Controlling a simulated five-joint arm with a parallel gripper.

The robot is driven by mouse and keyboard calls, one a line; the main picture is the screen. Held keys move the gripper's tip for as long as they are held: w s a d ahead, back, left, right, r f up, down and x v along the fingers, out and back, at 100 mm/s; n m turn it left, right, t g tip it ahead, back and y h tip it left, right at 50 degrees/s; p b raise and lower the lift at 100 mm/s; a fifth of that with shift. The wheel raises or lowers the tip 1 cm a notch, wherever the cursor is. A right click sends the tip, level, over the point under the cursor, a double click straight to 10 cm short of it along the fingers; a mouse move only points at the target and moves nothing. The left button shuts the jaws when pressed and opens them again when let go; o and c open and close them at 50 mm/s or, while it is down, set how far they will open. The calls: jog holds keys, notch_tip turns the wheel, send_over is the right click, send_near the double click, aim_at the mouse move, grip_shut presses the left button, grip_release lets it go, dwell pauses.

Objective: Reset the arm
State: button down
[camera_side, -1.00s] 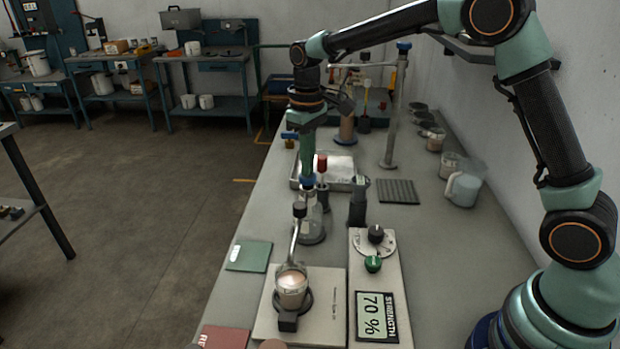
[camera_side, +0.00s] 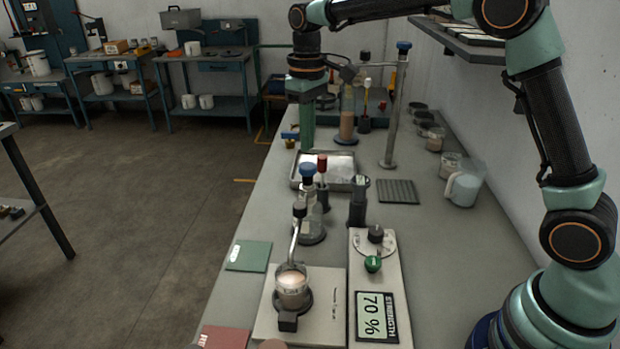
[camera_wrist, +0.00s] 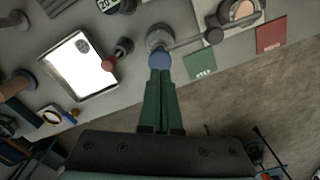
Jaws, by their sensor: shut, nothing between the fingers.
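My gripper (camera_side: 307,148) hangs pointing down over the bench, with its green fingers closed together and nothing between them.
A glass beaker (camera_side: 292,291) of pinkish liquid stands on a pale plate in front. A dial panel (camera_side: 365,265) reads 70 % strength. Behind are a red-topped stopper (camera_side: 322,162), a metal tray (camera_side: 340,184) and a tall post (camera_side: 392,125). A shelf (camera_side: 462,40) runs along the right wall.

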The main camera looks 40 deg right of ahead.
dwell(0.4)
jog(key=shift+s+d+r, duration=0.1)
jog(key=shift+s+r, duration=0.15)
jog(key=shift+r, duration=0.05)
jog(key=s+d+r+m+t, duration=0.25)
jog(key=s+r, duration=0.25)
jog(key=s, duration=0.5)
jog(key=s+d+f+t, duration=0.2)
jog(key=s+f+t, duration=0.1)
jog(key=s, duration=0.6)
jog(key=shift+d, duration=0.15)
jog(key=shift+m, duration=0.25)
